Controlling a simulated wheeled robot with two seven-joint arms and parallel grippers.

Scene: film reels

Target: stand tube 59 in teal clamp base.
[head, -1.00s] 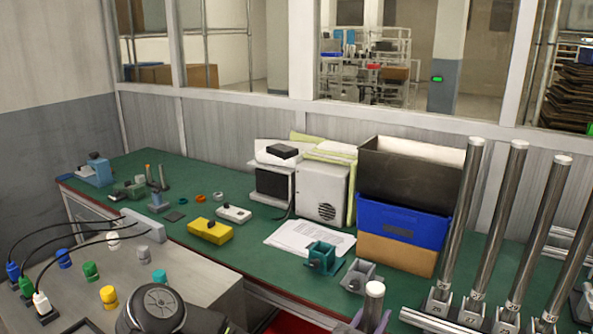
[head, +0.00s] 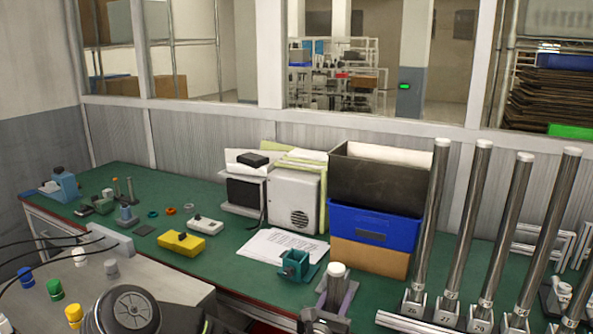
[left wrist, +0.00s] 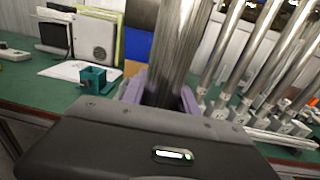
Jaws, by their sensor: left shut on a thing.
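My left gripper (left wrist: 162,98), with purple fingers, is shut on a shiny metal tube (left wrist: 172,45). The tube also shows in the head view, foreshortened, with a pale round cap (head: 337,269); no number is readable on it. The teal clamp base (head: 295,264) stands on the green bench just left of the held tube, apart from it. In the left wrist view the teal clamp base (left wrist: 93,78) is left of the gripper, with its open top facing up. My right gripper is not in view.
Several tall metal tubes (head: 469,220) stand in labelled bases at the right. Stacked bins (head: 375,222) stand behind the teal base. A paper sheet (head: 270,245) lies to its left, and a yellow box (head: 181,244) is farther left. The bench between them is clear.

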